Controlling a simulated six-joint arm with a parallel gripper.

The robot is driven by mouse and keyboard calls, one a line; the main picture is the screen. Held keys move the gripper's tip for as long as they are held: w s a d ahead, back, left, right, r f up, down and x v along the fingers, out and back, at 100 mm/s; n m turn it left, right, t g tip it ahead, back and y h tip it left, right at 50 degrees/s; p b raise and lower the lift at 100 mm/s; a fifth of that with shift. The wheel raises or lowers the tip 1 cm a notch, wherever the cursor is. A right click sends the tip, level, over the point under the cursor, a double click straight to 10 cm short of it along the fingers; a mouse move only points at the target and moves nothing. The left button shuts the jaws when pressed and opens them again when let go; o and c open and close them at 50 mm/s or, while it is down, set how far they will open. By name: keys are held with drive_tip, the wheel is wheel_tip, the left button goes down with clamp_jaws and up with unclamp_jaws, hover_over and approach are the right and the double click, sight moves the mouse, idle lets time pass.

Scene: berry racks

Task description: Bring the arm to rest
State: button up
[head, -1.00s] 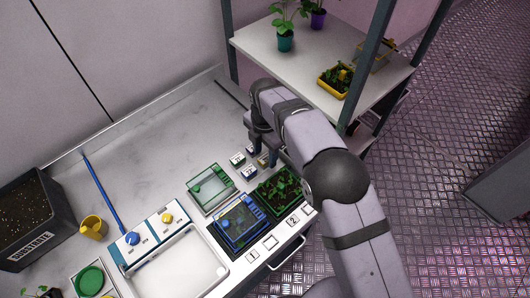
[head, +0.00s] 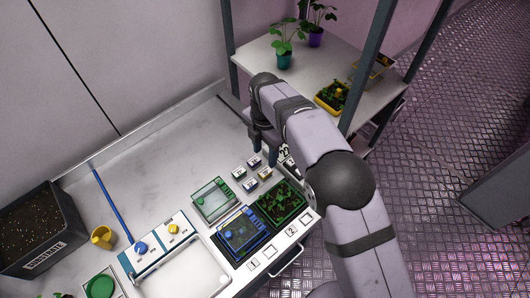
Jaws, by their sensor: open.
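My gripper (head: 264,148) is at the end of my grey arm, over the right part of the white bench (head: 165,140), pointing down. Its fingers are apart and nothing shows between them. Just left of and below it lie several small labelled blocks (head: 250,184). My arm reaches in from the lower right and hides part of the bench's right end.
A green-framed clear box (head: 212,199), a blue-framed tray (head: 241,232) and a green-framed plant tray (head: 280,201) stand near the front edge. The shelf (head: 275,62) with potted plants is behind my arm. The bench's back middle is clear.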

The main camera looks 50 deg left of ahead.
drive_tip(key=shift+r+p, duration=0.75)
drive_tip(key=shift+r, duration=0.65)
drive_tip(key=w+d+r+m+b, duration=0.1)
drive_tip(key=w+d+m, duration=0.5)
drive_tip(key=d, duration=0.4)
drive_tip(key=w+d+m+b, duration=0.2)
drive_tip(key=w+d+m, duration=0.1)
drive_tip(key=d+m, duration=0.55)
drive_tip(key=w+d+r+m+b, duration=0.1)
drive_tip(key=w+d+m, duration=0.4)
drive_tip(key=d, duration=0.7)
drive_tip(key=s+d+f+m+b, duration=0.1)
drive_tip(key=s+d+m, duration=0.5)
drive_tip(key=d, duration=0.5)
drive_tip(key=s+d+f+m+b, duration=0.1)
drive_tip(key=s+d+m, duration=0.5)
drive_tip(key=d+m, duration=0.4)
drive_tip(key=shift+s+d+f, duration=0.3)
drive_tip(key=shift+s+d, duration=0.1)
drive_tip(key=shift+d, duration=0.1)
drive_tip(key=shift+m, duration=0.25)
